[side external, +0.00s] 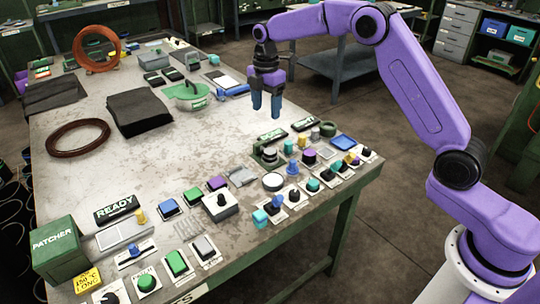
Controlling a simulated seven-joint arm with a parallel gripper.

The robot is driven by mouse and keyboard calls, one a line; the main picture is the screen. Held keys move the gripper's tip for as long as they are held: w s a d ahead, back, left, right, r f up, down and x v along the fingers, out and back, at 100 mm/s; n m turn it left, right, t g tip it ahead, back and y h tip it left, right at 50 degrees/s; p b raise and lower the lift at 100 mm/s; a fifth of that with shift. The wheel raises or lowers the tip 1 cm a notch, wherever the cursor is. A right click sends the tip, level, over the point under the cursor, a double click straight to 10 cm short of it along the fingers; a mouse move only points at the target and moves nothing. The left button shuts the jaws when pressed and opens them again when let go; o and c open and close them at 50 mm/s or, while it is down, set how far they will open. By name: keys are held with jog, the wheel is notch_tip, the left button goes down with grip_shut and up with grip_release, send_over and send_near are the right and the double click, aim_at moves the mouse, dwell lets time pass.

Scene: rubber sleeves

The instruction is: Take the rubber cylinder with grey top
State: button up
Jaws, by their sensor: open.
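My gripper (265,108), with dark blue fingers, hangs pointing down above the right part of the worktable (235,120). It is open, with nothing visible between its fingers. Below it, near the right side of the table, a short dark cylinder with a greyish top (269,154) stands upright among small parts. A small grey-green cylinder (328,130) stands further right, near the table edge. Both are too small for me to tell surely which is the rubber one with the grey top. My gripper is above and apart from both.
Several coloured buttons and knobs crowd the front right, including a white round one (273,181). A green box marked PATCHER (59,250) stands at front left. Black sheets (140,111), a brown coil (78,137) and a green tool (190,95) lie further back. The table's middle is mostly clear.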

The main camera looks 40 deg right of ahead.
jog(key=w+d+f+n, duration=0.1)
jog(key=w+d+f, duration=0.1)
jog(key=w+d, duration=0.15)
send_over(270, 151)
notch_tip(270, 151, down, 12)
jog(key=shift+s+d+f, duration=0.1)
jog(key=shift+d+f, duration=0.05)
jog(key=shift+f, duration=2.7)
jog(key=c, duration=0.9)
jog(key=shift+r, duration=0.1)
jog(key=shift+c, duration=0.2)
